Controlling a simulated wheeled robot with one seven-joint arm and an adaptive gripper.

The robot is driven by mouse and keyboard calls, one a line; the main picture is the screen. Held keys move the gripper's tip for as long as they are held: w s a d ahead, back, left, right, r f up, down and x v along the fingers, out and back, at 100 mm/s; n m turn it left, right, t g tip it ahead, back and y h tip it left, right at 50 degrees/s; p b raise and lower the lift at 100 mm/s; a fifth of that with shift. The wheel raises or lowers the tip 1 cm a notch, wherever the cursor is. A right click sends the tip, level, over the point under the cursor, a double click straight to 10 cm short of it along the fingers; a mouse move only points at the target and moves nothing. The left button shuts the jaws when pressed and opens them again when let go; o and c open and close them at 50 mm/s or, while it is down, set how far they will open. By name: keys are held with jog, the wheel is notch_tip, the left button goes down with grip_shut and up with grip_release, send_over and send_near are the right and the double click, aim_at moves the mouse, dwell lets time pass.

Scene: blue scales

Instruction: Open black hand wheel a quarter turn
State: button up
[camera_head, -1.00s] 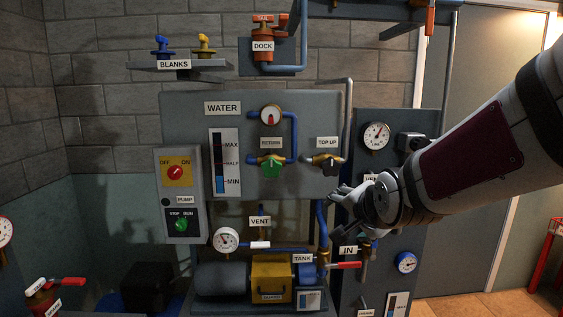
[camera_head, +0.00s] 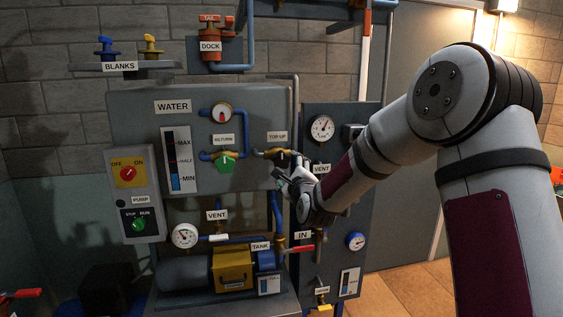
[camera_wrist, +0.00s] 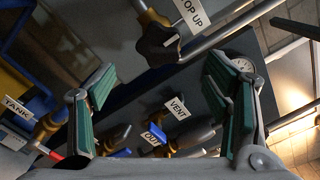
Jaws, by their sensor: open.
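The black hand wheel (camera_head: 280,158) sits on the brass valve under the TOP UP label (camera_head: 277,136), at the right side of the grey WATER panel (camera_head: 130,110).
A green RETURN wheel (camera_head: 226,162) is to the left. A vertical grey pipe (camera_head: 296,105) runs just right of the black wheel. A gauge panel (camera_head: 340,200) stands to the right. Below are the red IN lever (camera_head: 300,249) and the yellow pump block (camera_head: 233,268).

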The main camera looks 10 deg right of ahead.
aim_at(282, 161)
jog(key=w, duration=0.9)
jog(key=shift+w, duration=0.35)
jog(key=c, duration=1.2)
